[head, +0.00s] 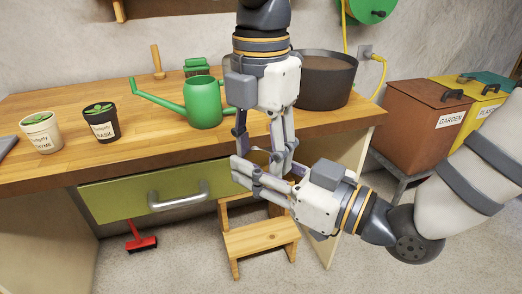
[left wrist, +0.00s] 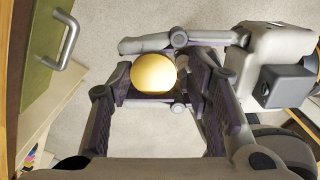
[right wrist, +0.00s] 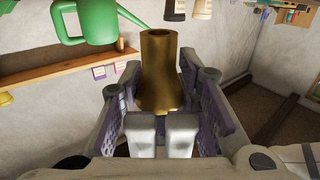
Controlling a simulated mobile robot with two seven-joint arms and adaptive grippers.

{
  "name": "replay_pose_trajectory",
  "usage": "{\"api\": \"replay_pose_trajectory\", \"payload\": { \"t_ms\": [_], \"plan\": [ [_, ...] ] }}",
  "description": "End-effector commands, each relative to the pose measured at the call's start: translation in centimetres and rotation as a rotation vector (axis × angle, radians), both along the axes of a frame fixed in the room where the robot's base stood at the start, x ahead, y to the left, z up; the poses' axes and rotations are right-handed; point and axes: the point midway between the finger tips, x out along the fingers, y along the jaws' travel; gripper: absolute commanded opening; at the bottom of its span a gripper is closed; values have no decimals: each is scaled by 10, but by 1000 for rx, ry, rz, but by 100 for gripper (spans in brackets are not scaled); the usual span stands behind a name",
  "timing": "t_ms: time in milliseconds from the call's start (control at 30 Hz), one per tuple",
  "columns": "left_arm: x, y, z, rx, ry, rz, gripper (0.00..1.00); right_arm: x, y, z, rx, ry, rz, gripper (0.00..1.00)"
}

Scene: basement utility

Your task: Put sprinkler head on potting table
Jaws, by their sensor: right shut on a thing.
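The sprinkler head is a brass, flared piece (right wrist: 160,65) standing up between my right gripper's pads in the right wrist view. In the left wrist view its end shows as a round yellow shape (left wrist: 153,73). My right gripper (head: 246,170) is shut on it, in front of the table edge above the step stool. My left gripper (head: 261,160) points down at the same place, its fingers apart on both sides of the sprinkler head. Whether a left finger touches it I cannot tell. In the head view the fingers mostly hide it. The potting table (head: 165,148) has a wooden top.
On the table stand a green watering can (head: 203,103), two potted herbs (head: 102,122) (head: 41,133) and a dark round tub (head: 325,80). A green drawer (head: 120,197) and a wooden step stool (head: 260,237) are below. The front middle of the top is clear.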

Motion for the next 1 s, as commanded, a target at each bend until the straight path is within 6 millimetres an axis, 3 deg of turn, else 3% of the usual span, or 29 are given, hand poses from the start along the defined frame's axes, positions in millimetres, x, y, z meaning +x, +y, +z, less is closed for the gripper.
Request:
{"api": "replay_pose_trajectory", "payload": {
  "t_ms": [33, 133, 200, 233, 333, 667, 1000],
  "plan": [
    [0, 0, 0, 0, 0, 0, 27, 0, 0, 0, 0, 0, 0, 4],
    [-1, -1, 0, -1, 2, -1, 6, 0, 0, 0, 1, -1, 0, 4],
    [-1, -1, 0, -2, 3, -2, 6, 0, 0, 0, 0, -1, -1, 4],
    [-1, -1, 0, -3, 3, -2, 5, 1, 0, 1, 0, -1, -1, 32],
    [-1, -1, 0, -2, 3, -2, 5, 0, 0, 0, 0, -1, -1, 53],
    [0, 0, 0, -1, 1, 0, 5, -2, -4, 0, 0, 0, -1, 53],
    [0, 0, 0, 0, 0, 0, 5, -39, -55, 0, 0, 0, -2, 53]
  ]
}}
